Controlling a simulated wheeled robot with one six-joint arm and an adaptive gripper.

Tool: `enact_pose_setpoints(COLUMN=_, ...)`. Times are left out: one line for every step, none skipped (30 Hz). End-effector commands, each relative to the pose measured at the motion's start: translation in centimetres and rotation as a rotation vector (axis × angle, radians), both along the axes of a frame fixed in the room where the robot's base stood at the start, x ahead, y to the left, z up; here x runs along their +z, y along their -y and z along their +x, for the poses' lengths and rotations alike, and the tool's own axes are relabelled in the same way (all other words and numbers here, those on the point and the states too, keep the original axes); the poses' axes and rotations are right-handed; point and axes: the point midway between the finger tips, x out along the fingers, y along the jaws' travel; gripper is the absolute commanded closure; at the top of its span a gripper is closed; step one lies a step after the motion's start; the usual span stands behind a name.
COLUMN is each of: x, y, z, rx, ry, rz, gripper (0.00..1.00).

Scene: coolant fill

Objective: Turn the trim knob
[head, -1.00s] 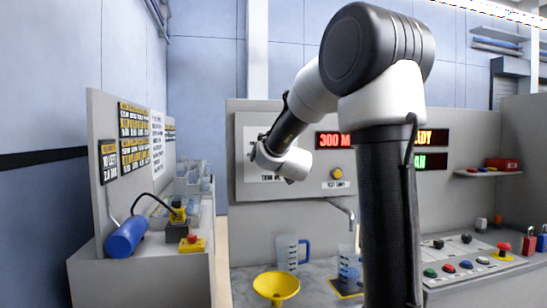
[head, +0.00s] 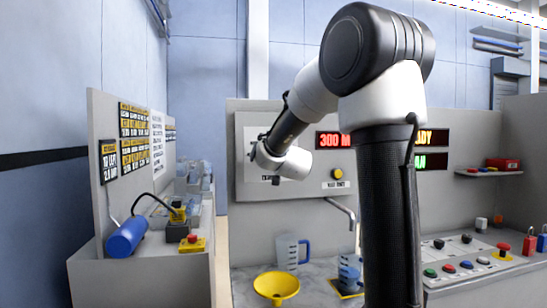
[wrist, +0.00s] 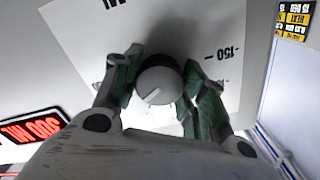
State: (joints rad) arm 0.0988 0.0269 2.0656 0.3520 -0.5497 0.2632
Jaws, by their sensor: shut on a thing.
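The trim knob (wrist: 160,84) is a round grey knob with a pale pointer line, on a white dial plate (wrist: 80,30) in the wrist view. A "150" mark shows on the plate beside it. My gripper (wrist: 160,72) has its two green-padded fingers on either side of the knob and is shut on it. In the head view, the dial plate (head: 251,140) is on the back panel, and my wrist in front hides the knob and the fingers.
A red "300" display (head: 328,140) sits right of the plate, partly hidden by my arm. A yellow button (head: 338,174) is below it. A yellow funnel (head: 276,285), a jug (head: 287,252) and a tap (head: 342,209) are at the bench below.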

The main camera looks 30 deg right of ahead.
Motion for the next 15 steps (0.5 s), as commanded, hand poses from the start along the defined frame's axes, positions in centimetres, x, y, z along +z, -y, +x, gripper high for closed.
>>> enact_pose_setpoints(x=-0.07, y=0.01, z=-0.01, rx=0.000, ry=0.000, rz=0.004, gripper=0.82)
enact_pose_setpoints(x=-0.07, y=0.01, z=-0.01, rx=0.000, ry=0.000, rz=0.006, gripper=0.82)
enact_pose_setpoints(x=-0.07, y=0.01, z=-0.01, rx=0.000, ry=0.001, rz=0.008, gripper=0.82)
enact_pose_setpoints(x=-0.07, y=0.01, z=-0.01, rx=0.000, ry=0.001, rz=0.009, gripper=0.82)
enact_pose_setpoints(x=-0.07, y=0.02, z=-0.02, rx=0.000, ry=0.001, rz=0.010, gripper=0.82)
enact_pose_setpoints(x=-0.07, y=0.02, z=-0.02, rx=0.000, ry=0.001, rz=0.010, gripper=0.82)
enact_pose_setpoints(x=-0.07, y=0.02, z=-0.02, rx=0.000, ry=0.001, rz=0.010, gripper=0.82)
enact_pose_setpoints(x=-0.08, y=0.01, z=-0.02, rx=0.000, ry=0.001, rz=0.010, gripper=0.82)
enact_pose_setpoints(x=-0.08, y=0.01, z=-0.02, rx=0.000, ry=0.001, rz=0.010, gripper=0.82)
enact_pose_setpoints(x=-0.08, y=0.01, z=-0.02, rx=0.000, ry=0.001, rz=0.010, gripper=0.82)
enact_pose_setpoints(x=-0.08, y=0.01, z=-0.02, rx=0.000, ry=0.001, rz=0.010, gripper=0.82)
enact_pose_setpoints(x=-0.08, y=0.01, z=-0.02, rx=0.000, ry=0.001, rz=0.010, gripper=0.82)
enact_pose_setpoints(x=-0.09, y=0.02, z=-0.03, rx=0.000, ry=0.001, rz=0.010, gripper=0.82)
enact_pose_setpoints(x=-0.09, y=0.02, z=-0.03, rx=0.000, ry=0.001, rz=0.010, gripper=0.57)
enact_pose_setpoints(x=-0.09, y=0.02, z=-0.03, rx=0.000, ry=0.001, rz=0.010, gripper=0.49)
